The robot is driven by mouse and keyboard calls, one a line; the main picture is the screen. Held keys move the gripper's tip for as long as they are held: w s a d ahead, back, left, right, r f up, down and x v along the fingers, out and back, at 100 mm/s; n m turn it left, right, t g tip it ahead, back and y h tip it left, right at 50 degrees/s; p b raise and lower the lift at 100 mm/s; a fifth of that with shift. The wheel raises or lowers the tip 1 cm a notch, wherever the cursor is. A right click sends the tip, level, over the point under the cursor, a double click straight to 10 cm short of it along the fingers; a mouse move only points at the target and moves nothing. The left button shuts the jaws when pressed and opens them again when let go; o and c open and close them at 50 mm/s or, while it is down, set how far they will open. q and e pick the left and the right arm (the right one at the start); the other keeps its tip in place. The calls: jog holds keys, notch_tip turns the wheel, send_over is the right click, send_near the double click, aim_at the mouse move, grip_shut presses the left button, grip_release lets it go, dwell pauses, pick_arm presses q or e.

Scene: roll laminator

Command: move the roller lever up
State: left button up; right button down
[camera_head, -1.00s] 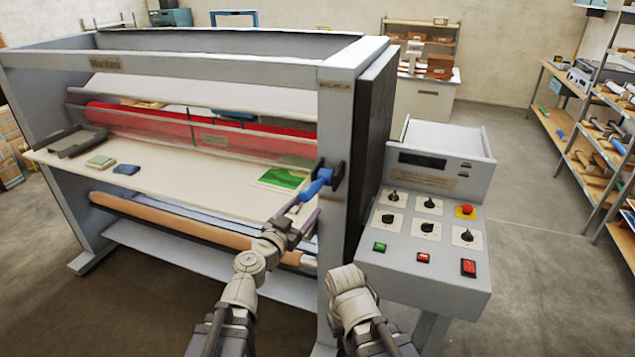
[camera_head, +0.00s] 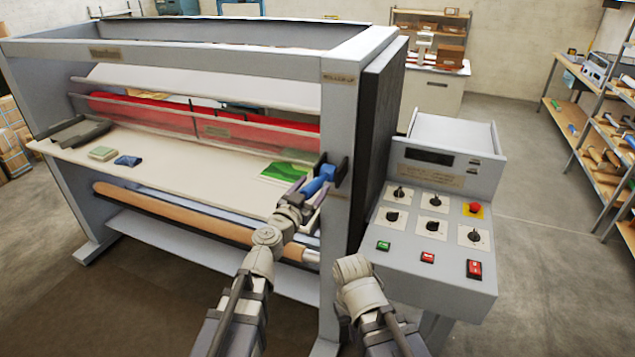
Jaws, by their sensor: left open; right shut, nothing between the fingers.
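The roller lever (camera_head: 318,181) has a blue handle and sits on a dark mount on the right post of the laminator (camera_head: 338,215). A plate reading "ROLLER UP" (camera_head: 339,78) is higher on that post. My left gripper (camera_head: 308,192) is at the lower left end of the blue handle. Its fingers are open and close to the handle, and I cannot tell whether they touch it. My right gripper (camera_head: 350,266) is low in front of the post, apart from the lever. Its fingertips are hard to make out; it is shut and empty.
The control panel (camera_head: 432,225) with knobs and buttons stands right of the post. A feed table (camera_head: 200,180) carries a green sheet (camera_head: 285,172) and small cloths (camera_head: 103,153). Red rollers (camera_head: 250,127) lie behind it. Shelves (camera_head: 600,130) stand far right, with clear floor between.

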pick_arm(q)
jog(key=shift+x, duration=1)
jog(key=shift+s, duration=0.1)
jog(key=shift+c, duration=0.9)
grip_shut()
